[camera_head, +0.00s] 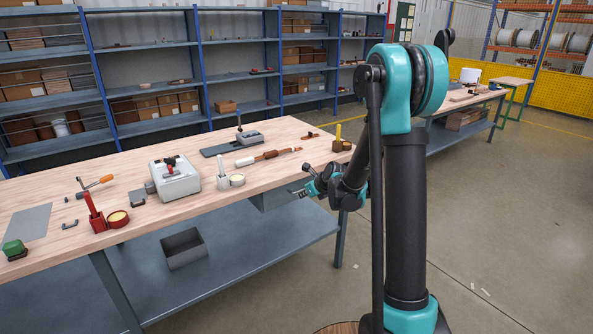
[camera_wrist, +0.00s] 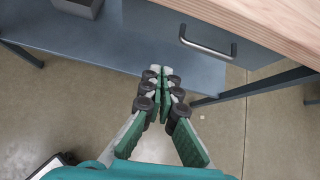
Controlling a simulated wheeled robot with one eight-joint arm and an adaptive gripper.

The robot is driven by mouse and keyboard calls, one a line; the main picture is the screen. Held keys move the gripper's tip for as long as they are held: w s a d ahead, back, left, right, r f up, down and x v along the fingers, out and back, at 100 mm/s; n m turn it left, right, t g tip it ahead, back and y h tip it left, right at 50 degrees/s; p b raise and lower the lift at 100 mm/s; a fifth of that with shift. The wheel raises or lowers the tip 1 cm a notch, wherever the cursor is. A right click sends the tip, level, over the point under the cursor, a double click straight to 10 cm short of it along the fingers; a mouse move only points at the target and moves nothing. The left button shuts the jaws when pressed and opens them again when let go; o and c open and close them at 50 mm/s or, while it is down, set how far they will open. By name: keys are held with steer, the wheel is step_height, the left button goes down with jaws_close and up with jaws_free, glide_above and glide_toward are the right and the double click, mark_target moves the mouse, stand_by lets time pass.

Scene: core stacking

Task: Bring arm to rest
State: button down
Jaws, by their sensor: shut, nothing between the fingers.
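My gripper (camera_head: 301,193) is at the right end of the workbench, beside its edge and about level with the tabletop or a little below it. In the wrist view my gripper (camera_wrist: 163,72) shows its two green fingers with the tips together and nothing between them. Below the fingers are the bench's lower shelf and the concrete floor. My arm stands bent, with its upright teal and black column at the right of the head view.
The wooden workbench (camera_head: 262,190) holds a grey-white machine (camera_head: 173,178), a red-handled tool (camera_head: 95,212) and several small parts. A drawer handle (camera_wrist: 208,42) is close to the gripper. A grey bin (camera_head: 184,248) sits on the lower shelf. Open floor lies to the right.

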steer(key=s+d+n+g+h, duration=0.1)
steer(key=s+d+n, duration=0.4)
steer(key=s+n, duration=0.4)
steer(key=s+d+n+g+h, duration=0.1)
steer(key=s+d+n+h, duration=0.1)
steer(key=s+d+n, duration=0.3)
steer(key=s+d+f+n+g+h, duration=0.1)
steer(key=s+d+n, duration=0.4)
steer(key=s+n, duration=0.9)
steer(key=s+h, duration=0.1)
steer(key=s, duration=0.6)
steer(key=shift+s+g, duration=0.25)
steer(key=shift+g, duration=0.05)
